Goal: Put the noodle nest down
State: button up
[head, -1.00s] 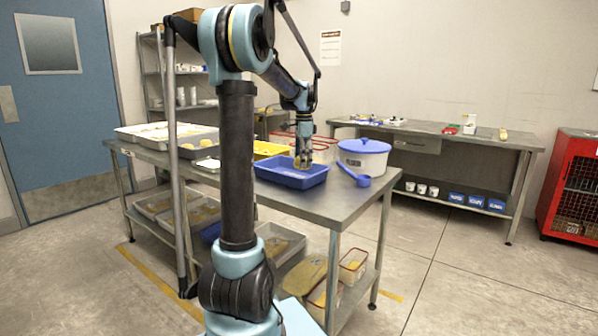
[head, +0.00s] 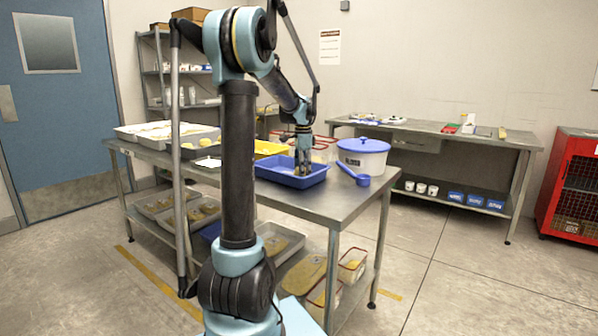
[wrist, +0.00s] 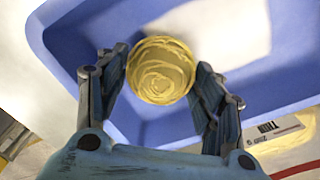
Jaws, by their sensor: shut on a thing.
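The noodle nest (wrist: 160,70) is a round, pale yellow coil. In the wrist view it sits between the two fingers of my gripper (wrist: 160,85), which is shut on it. In the head view my gripper (head: 302,168) points down inside the blue tray (head: 284,180) on the steel table, and the nest is mostly hidden by the fingers. The blue tray also fills much of the wrist view (wrist: 70,42), around and below the nest. I cannot tell whether the nest touches the tray floor.
A white tub (head: 362,160) with a blue lid stands right of the tray, with a blue scoop (head: 362,181) before it. A yellow tray (head: 270,149) and a grey tray (head: 200,152) lie behind and left. The table's front right is bare.

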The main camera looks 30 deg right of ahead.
jog(key=shift+f, duration=0.15)
jog(key=o, duration=1.1)
